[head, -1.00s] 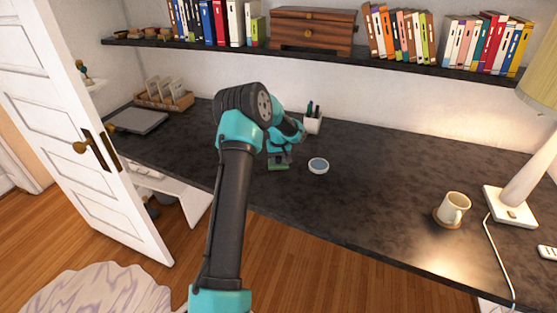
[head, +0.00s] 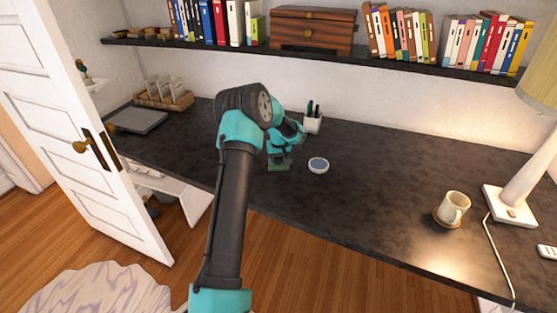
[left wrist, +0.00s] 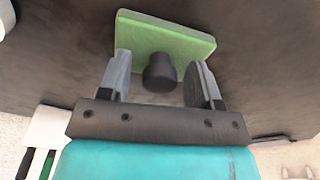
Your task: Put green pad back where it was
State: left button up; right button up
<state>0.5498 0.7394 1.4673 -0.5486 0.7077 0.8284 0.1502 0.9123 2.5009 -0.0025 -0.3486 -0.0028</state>
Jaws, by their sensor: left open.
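The green pad (left wrist: 185,38) lies on the dark desk in the left wrist view, a flat light-green block with a black knob (left wrist: 160,72) on it. In the head view a small part of the green pad (head: 279,168) shows below my left gripper (head: 281,160). In the left wrist view my left gripper (left wrist: 163,80) is open, with one grey finger on each side of the black knob and a gap at both sides. My right gripper is in neither view.
A round blue-topped white dish (head: 318,165) stands just right of the pad. A white pen cup (head: 313,124) is behind it. A mug (head: 454,207) on a coaster and a lamp (head: 512,207) stand at the right. The desk (head: 370,190) between is clear.

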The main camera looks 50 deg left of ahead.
aim_at(279, 162)
pick_arm(q)
notch_tip(279, 162, up, 12)
jog(key=d, duration=0.1)
jog(key=shift+s+d, duration=0.15)
jog(key=shift+s, duration=0.25)
dwell(0.6)
